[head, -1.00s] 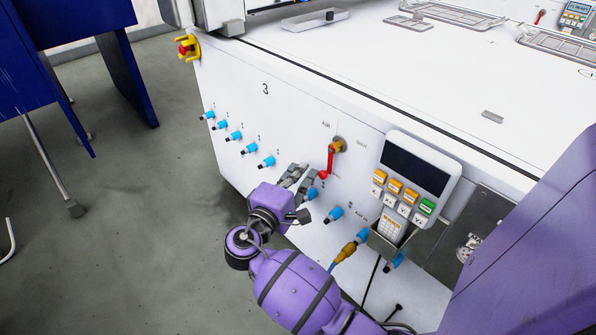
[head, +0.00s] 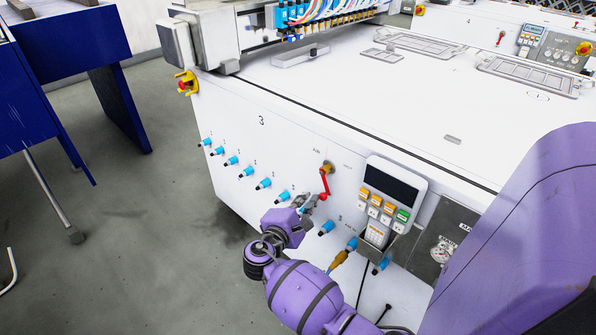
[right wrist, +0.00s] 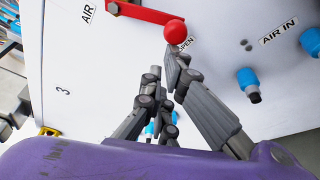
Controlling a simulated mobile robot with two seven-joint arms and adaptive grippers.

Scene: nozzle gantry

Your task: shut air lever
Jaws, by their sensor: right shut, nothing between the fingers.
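The red air lever (head: 324,183) hangs from a brass pivot on the white front panel, pointing down with its round knob at the lower end. In the right wrist view the lever (right wrist: 145,13) is at the top, its knob beside a partly covered "OPEN" label. My right gripper (head: 309,202) is shut and empty, just left of and slightly below the knob. In the right wrist view the tip of one finger of my right gripper (right wrist: 162,65) is right below the knob; I cannot tell whether they touch. My left gripper is not in view.
A row of blue fittings (head: 247,171) runs along the panel below the lever. A grey control box (head: 391,187) with coloured buttons stands out to the lever's right. A gauge plate (head: 445,235) is farther right. The floor at left is open up to a blue table (head: 55,60).

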